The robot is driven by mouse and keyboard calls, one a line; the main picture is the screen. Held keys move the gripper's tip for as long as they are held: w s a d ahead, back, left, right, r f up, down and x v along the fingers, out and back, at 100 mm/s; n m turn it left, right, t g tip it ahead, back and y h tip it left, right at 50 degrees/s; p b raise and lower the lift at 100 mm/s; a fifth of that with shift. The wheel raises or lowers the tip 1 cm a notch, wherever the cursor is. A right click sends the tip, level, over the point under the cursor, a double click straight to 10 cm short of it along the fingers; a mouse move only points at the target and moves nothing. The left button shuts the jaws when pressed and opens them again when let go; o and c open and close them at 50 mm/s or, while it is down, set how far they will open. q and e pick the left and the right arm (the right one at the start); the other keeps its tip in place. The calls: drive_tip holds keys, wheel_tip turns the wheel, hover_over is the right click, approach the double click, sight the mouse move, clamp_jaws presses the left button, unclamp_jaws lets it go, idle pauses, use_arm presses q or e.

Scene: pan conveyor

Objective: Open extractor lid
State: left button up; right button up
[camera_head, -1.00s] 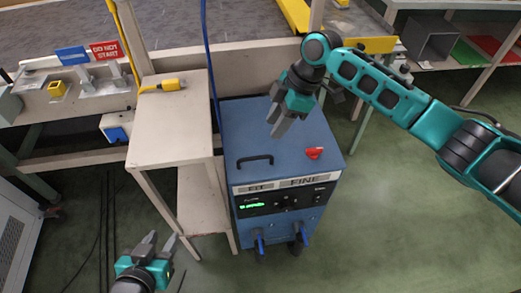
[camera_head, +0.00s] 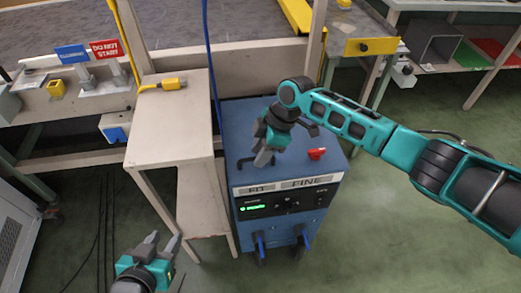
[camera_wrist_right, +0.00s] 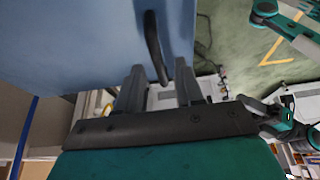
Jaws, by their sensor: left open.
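The extractor is a blue box (camera_head: 305,172) on casters, with a flat lid. A black bar handle (camera_head: 243,160) is on its lid, partly hidden by my right gripper. My right gripper (camera_head: 262,160) is over the lid at the handle's right end, pointing down. In the right wrist view the handle (camera_wrist_right: 153,42) runs toward the gap between the two spread fingers of my right gripper (camera_wrist_right: 159,75); I cannot tell whether they touch it. My left gripper (camera_head: 162,244) is open and empty, low at the left, away from the extractor.
A red knob (camera_head: 316,154) sits on the lid, right of the handle. A narrow beige table (camera_head: 172,130) with a yellow connector (camera_head: 173,82) stands close on the left. A blue hose (camera_head: 208,50) hangs behind. The green floor (camera_head: 400,230) at the right is free.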

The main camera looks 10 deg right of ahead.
use_arm(q)
drive_tip(key=shift+f, duration=0.1)
use_arm(e)
clamp_jaws()
idle(0.3)
